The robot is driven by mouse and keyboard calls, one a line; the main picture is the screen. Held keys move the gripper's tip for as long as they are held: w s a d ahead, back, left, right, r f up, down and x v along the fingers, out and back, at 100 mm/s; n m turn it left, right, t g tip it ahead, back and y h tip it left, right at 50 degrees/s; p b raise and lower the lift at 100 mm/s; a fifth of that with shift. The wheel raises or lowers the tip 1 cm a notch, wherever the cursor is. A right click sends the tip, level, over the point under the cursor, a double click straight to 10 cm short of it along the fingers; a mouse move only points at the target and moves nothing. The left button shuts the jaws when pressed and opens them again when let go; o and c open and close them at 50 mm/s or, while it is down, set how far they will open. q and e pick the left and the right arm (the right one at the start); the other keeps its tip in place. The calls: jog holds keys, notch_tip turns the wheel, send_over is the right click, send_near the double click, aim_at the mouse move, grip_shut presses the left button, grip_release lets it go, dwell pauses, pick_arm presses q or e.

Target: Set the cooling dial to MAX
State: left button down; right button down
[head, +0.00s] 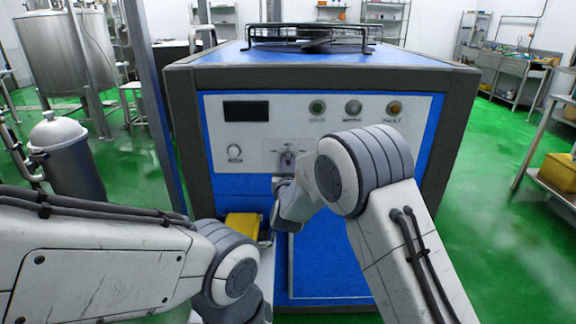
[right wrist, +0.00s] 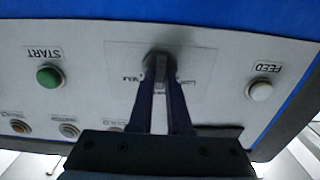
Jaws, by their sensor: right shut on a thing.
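The cooling dial (right wrist: 160,66) is a dark knob on a pale plate on the front panel. The right wrist view shows it upside down, with a MAX label left of the knob and a blurred label on the right. My right gripper (right wrist: 163,84) is shut on the dial, one finger on each side. In the head view the gripper (head: 286,166) meets the panel there, and my right arm covers part of it. I cannot tell where the dial's pointer stands. My left arm shows at the lower left, but its gripper is out of view.
The blue machine's panel (head: 285,127) carries a dark display (head: 246,111), several lamps and a white FEED button (head: 234,151). A green START button (right wrist: 49,77) shows in the wrist view. A yellow object (head: 241,225) lies below, near my left arm.

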jog(key=shift+f+m+b, duration=0.2)
jog(key=shift+m+b, duration=0.6)
jog(key=shift+b, duration=0.1)
jog(key=m+b, duration=0.7)
jog(key=b, duration=0.1)
jog(key=shift+d+f+m, duration=0.1)
jog(key=shift+d+m, duration=0.05)
jog(key=shift+m, duration=0.25)
jog(key=shift+m+b, duration=1.2)
jog(key=c, duration=0.9)
grip_release()
jog(key=shift+o, duration=0.2)
jog(key=shift+r, duration=0.2)
jog(key=s, duration=1)
jog(key=shift+s+p, duration=0.3)
